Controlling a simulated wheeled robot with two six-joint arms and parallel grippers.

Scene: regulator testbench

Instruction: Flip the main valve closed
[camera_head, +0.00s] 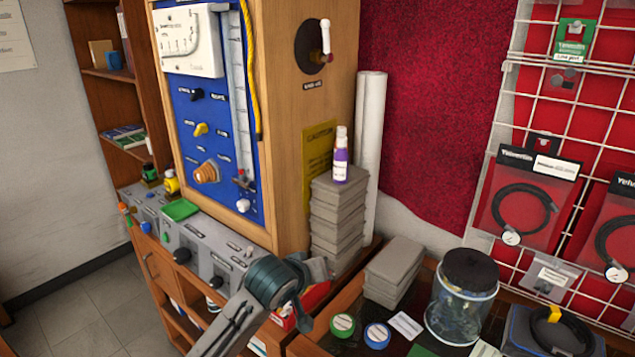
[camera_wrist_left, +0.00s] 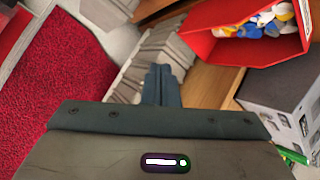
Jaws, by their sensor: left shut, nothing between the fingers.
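The valve on the side of the wooden cabinet is a black round disc (camera_head: 309,47) with a white lever (camera_head: 326,38) that stands upright, knob at the top. A small dark label sits under it. I take it for the main valve. My left gripper (camera_head: 318,268) is low in front of the cabinet, well below the valve and apart from it. In the left wrist view its two dark fingers (camera_wrist_left: 161,84) are together and empty, with stacked grey blocks (camera_wrist_left: 162,50) beyond them. The valve does not show in the left wrist view. My right gripper is not in view.
Stacked grey blocks (camera_head: 336,220) with a purple bottle (camera_head: 341,165) on top stand beside the cabinet, below the valve. A white roll (camera_head: 369,140) stands behind them. A glass jar (camera_head: 461,305) and tape rolls (camera_head: 377,335) are on the bench. An open red bin (camera_wrist_left: 240,14) shows in the wrist view.

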